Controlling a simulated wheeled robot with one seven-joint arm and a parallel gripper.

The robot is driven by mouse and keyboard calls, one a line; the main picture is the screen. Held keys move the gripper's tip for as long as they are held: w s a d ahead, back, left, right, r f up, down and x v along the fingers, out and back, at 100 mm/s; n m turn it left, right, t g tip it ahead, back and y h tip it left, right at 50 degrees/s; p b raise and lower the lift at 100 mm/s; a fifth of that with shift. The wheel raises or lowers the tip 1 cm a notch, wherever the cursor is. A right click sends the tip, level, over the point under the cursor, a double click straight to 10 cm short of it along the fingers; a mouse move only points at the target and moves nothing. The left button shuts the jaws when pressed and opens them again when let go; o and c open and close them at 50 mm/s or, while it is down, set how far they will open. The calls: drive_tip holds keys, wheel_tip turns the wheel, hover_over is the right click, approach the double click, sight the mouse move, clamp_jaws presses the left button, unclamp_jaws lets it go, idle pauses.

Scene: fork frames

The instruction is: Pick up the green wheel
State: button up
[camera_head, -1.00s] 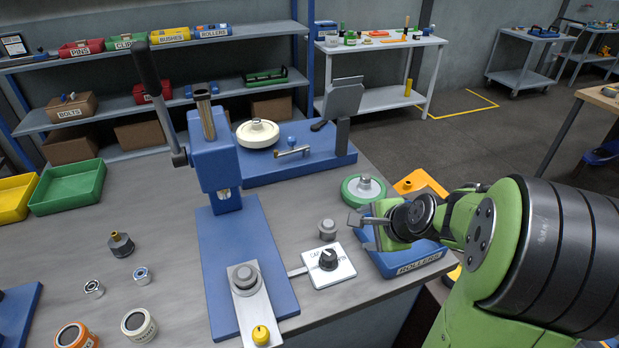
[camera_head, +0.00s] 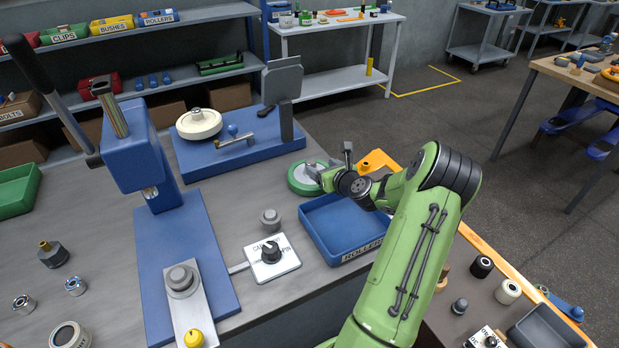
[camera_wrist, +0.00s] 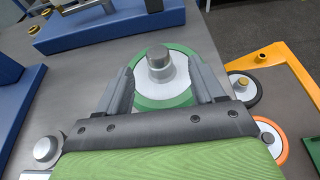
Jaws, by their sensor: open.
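The green wheel (camera_head: 303,178) has a green rim, a white disc and a grey metal hub. It lies flat on the grey bench, behind the blue ROLLERS tray. In the wrist view the wheel (camera_wrist: 183,99) lies ahead of my gripper. My gripper (camera_wrist: 163,80) is open, with one finger on each side of the metal hub, over the wheel's disc. Nothing is held. I cannot tell whether the fingers touch the hub. In the head view my gripper (camera_head: 334,172) is at the wheel's right side and hides part of it.
The empty blue ROLLERS tray (camera_head: 328,252) stands in front of the wheel. A blue fixture with a cream wheel (camera_head: 199,123) is behind left. A blue press (camera_head: 140,150) stands left. An orange frame (camera_wrist: 273,54) with a black-rimmed wheel (camera_wrist: 245,90) and an orange-rimmed wheel (camera_wrist: 271,138) lies right.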

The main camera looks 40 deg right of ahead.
sight(312, 163)
drive_tip(key=x, duration=0.3)
drive_tip(key=b+x, duration=0.1)
drive_tip(key=x, duration=0.2)
drive_tip(key=shift+a+f, duration=0.1)
drive_tip(key=shift+a, duration=0.15)
drive_tip(key=shift+c, duration=0.9)
clamp_jaws()
drive_tip(key=shift+r, duration=0.2)
